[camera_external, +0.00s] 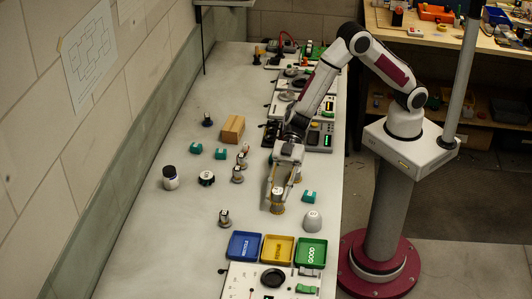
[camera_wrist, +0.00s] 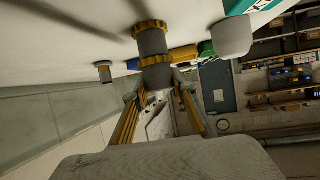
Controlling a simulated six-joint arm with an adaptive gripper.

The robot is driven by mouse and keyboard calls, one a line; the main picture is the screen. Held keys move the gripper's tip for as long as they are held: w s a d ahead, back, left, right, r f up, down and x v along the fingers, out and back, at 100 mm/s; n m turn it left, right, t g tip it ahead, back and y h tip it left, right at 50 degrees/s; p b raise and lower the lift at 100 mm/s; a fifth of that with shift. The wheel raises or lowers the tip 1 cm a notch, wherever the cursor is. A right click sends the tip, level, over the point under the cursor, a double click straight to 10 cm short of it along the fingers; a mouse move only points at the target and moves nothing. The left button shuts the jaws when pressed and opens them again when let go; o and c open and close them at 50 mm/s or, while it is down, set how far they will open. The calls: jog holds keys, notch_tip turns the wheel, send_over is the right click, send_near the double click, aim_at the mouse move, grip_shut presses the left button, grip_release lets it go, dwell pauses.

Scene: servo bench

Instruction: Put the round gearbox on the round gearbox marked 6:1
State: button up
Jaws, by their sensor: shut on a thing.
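My gripper (camera_external: 278,188) is low over the bench, its fingers on either side of a grey round gearbox with a gold flange. In the wrist view my gripper (camera_wrist: 158,92) is shut on this held gearbox (camera_wrist: 156,61). A second grey round gearbox (camera_wrist: 151,42) with a gold flange is directly in line beneath it; its gold base (camera_external: 277,208) shows on the bench in the external view. The two look upright and stacked, touching or nearly so; I cannot tell whether a gap is left. No 6:1 marking is readable.
Small grey parts (camera_external: 237,174) stand left of my gripper, with another (camera_external: 224,218) nearer the trays. A grey cup (camera_external: 313,220) and teal block (camera_external: 309,196) are close on the right. Blue (camera_external: 243,246), yellow (camera_external: 277,249) and green (camera_external: 311,252) trays lie in front.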

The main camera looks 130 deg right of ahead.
jog(key=o, duration=1.2)
jog(key=shift+c, duration=0.2)
jog(key=shift+r, duration=0.1)
jog(key=shift+s+r, duration=0.1)
jog(key=shift+s+d+r, duration=0.3)
jog(key=shift+s+d, duration=0.15)
jog(key=shift+s, duration=0.05)
jog(key=v, duration=1)
jog(key=shift+s, duration=0.15)
jog(key=shift+d+r, duration=0.1)
